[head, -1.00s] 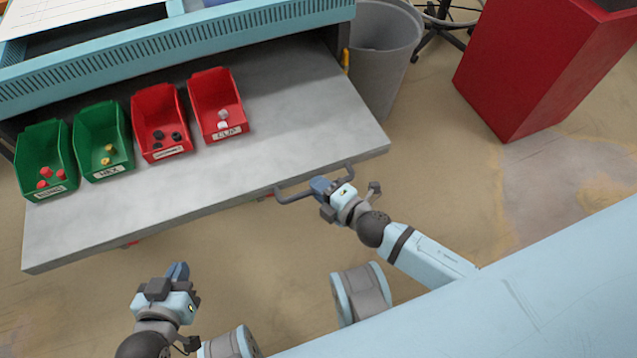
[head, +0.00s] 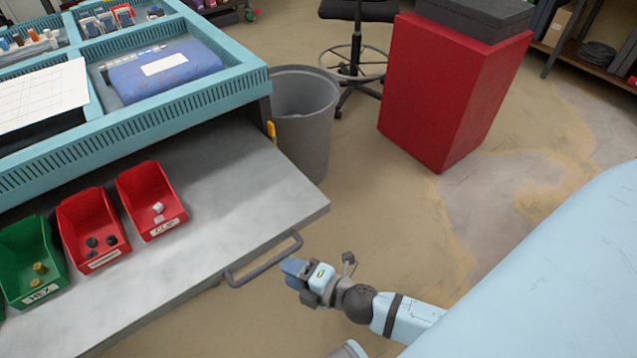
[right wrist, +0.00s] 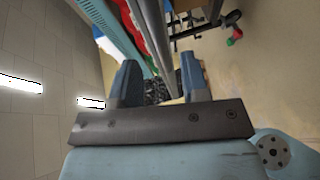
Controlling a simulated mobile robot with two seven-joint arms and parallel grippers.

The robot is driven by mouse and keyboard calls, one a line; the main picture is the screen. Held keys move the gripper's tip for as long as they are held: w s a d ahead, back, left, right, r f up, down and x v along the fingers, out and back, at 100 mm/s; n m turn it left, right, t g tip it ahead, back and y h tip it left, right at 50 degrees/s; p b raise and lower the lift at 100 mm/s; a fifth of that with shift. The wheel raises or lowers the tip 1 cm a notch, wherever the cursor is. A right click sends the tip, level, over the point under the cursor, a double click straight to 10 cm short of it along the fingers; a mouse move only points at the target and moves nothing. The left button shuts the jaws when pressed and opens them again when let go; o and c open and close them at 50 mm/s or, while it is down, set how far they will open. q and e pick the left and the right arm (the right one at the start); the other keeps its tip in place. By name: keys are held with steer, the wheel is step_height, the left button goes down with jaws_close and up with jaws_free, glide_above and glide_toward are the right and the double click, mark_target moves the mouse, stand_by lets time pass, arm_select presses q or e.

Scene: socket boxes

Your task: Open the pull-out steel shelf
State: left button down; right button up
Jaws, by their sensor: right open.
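The steel shelf (head: 215,200) is pulled out from under the light blue workbench, with bins on its top. Its grey bar handle (head: 262,262) is on the front edge. My right gripper (head: 287,267) is just in front of the handle, on the right side of its middle; a small gap seems to separate them. In the right wrist view its two blue-grey fingers (right wrist: 158,78) are spread apart, with nothing held between them. A grey bar or edge of the shelf shows beyond them. My left gripper is out of view.
A green bin (head: 32,258) and two red bins (head: 92,232) (head: 150,200) with small parts stand on the shelf. A grey waste bin (head: 305,120) stands by the bench, with a red cabinet (head: 440,90) to its right. The floor between shelf and cabinet is clear.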

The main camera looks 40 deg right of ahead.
arm_select(q)
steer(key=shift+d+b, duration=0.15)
steer(key=shift+b, duration=0.25)
arm_select(e)
steer(key=v, duration=0.7)
steer(key=shift+s+d, duration=0.15)
steer(key=shift+s, duration=0.1)
